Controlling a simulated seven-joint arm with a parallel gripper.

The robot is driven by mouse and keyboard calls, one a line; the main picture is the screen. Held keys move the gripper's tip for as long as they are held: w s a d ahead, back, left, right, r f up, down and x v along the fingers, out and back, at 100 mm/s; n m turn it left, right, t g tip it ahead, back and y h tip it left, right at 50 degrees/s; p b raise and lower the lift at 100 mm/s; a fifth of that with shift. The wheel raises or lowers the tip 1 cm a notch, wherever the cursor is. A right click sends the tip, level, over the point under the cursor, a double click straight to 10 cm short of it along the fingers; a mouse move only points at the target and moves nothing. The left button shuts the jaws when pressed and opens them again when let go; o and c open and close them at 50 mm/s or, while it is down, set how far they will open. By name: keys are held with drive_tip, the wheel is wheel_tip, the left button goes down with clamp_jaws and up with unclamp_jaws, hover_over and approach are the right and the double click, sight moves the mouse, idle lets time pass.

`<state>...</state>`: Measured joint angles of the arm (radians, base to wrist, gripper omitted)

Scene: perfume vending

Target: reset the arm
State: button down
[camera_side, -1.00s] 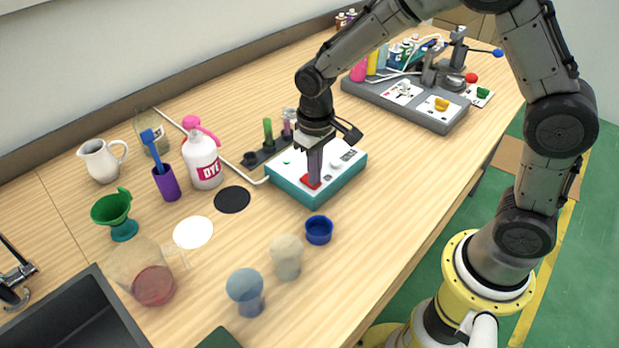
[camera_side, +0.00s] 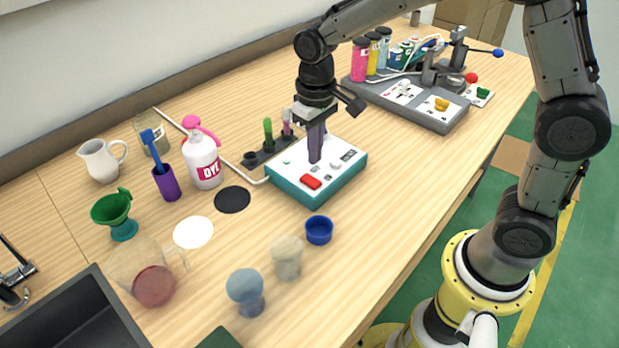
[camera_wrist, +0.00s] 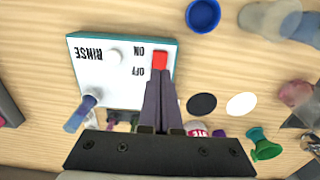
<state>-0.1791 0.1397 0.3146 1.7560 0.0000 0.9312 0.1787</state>
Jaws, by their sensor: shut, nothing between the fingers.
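My gripper (camera_side: 315,158) is shut and empty, pointing down above the white-topped teal rinse box (camera_side: 336,178). In the side view the red button (camera_side: 311,182) on the box shows uncovered, a little below and in front of the fingertips. In the wrist view the shut fingers (camera_wrist: 161,84) appear just below the red button (camera_wrist: 160,60), which lies by the ON and OFF marks. The fingers appear clear of the box top.
A pink-capped dye bottle (camera_side: 203,158), a black disc (camera_side: 232,199) and a blue cup (camera_side: 319,230) stand near the box. A dark rack with tubes (camera_side: 268,150) is behind it. A grey machine with coloured bottles (camera_side: 405,100) stands at the back right.

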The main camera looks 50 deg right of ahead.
drive_tip(key=shift+r, duration=0.45)
drive_tip(key=s+d+r+t, duration=0.4)
drive_tip(key=s+r, duration=0.3)
drive_tip(key=r, duration=0.5)
drive_tip(key=s+d+f+t, duration=0.1)
drive_tip(key=s+d+f, duration=0.1)
drive_tip(key=s, duration=1.2)
drive_tip(key=shift+s+d+f+t, duration=0.15)
drive_tip(key=shift+d+t, duration=0.15)
drive_tip(key=shift+d, duration=0.1)
